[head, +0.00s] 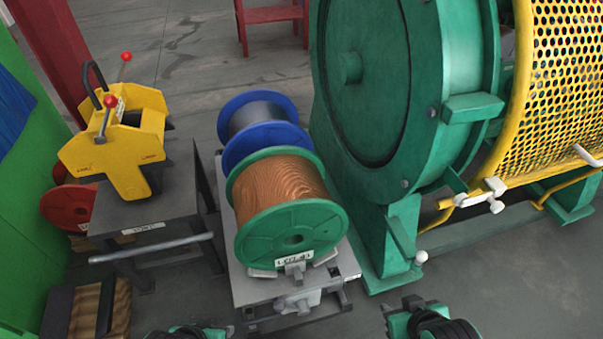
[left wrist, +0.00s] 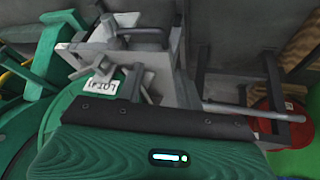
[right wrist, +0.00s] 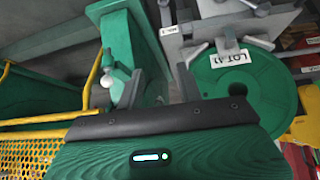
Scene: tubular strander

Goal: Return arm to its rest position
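My right gripper (head: 412,306) shows at the bottom edge of the head view, right of the spool stand. In the right wrist view its two dark fingers (right wrist: 158,78) stand apart with nothing between them. My left gripper (head: 188,331) is mostly cut off at the bottom edge of the head view. In the left wrist view its fingers (left wrist: 158,82) also look apart and empty, against the grey stand. Neither gripper touches anything that I can see.
A grey stand (head: 247,290) bears a copper-coloured spool with green flanges (head: 290,225) and a blue spool (head: 260,115). A yellow device (head: 125,140) sits on a grey table (head: 175,205) at left. The green machine (head: 365,80) with its yellow mesh guard (head: 560,80) fills the right.

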